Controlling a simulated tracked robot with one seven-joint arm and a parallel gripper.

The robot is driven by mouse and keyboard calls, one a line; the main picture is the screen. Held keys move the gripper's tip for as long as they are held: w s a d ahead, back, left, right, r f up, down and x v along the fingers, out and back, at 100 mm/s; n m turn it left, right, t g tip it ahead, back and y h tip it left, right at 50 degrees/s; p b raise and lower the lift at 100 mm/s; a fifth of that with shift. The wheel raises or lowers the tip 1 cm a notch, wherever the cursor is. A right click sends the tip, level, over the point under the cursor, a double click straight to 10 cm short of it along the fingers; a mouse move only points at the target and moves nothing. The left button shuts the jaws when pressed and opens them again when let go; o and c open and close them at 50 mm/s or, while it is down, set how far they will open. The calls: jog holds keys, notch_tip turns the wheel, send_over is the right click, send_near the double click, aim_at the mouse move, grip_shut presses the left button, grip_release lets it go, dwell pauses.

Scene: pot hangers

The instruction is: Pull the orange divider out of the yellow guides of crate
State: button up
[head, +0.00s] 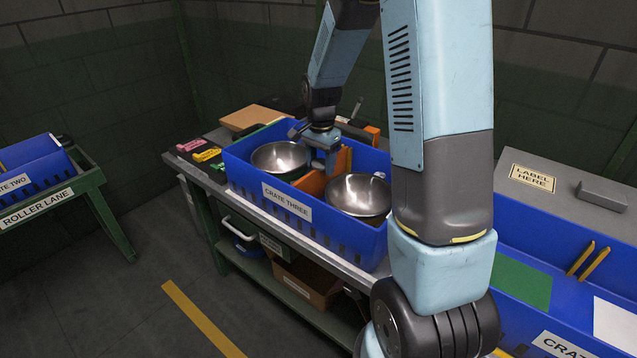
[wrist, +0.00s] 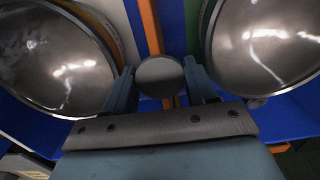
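The orange divider (head: 313,183) stands upright across the middle of the blue crate three (head: 330,232), between two metal bowls. In the wrist view it is a thin orange strip (wrist: 151,27). My gripper (head: 328,160) is over the divider, between the bowls. In the wrist view its two fingers are spread, with the divider's line between them (wrist: 158,66). A round grey disc between the fingers hides part of the strip. I cannot tell whether the fingertips reach down past the divider's top edge. Crate three's yellow guides cannot be made out.
The left bowl (head: 281,156) and right bowl (head: 358,195) stand close on either side of my gripper. Coloured tags (head: 207,155) lie left of the crate. At right, another blue crate shows yellow guides (head: 587,260). A grey lidded box (head: 560,185) stands behind it.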

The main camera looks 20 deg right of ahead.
jog(key=c, duration=0.7)
jog(key=shift+c, duration=0.8)
jog(key=shift+w+r, duration=0.1)
jog(key=shift+r, duration=0.7)
notch_tip(320, 180, up, 13)
dwell(3.5)
jog(key=shift+r, duration=0.2)
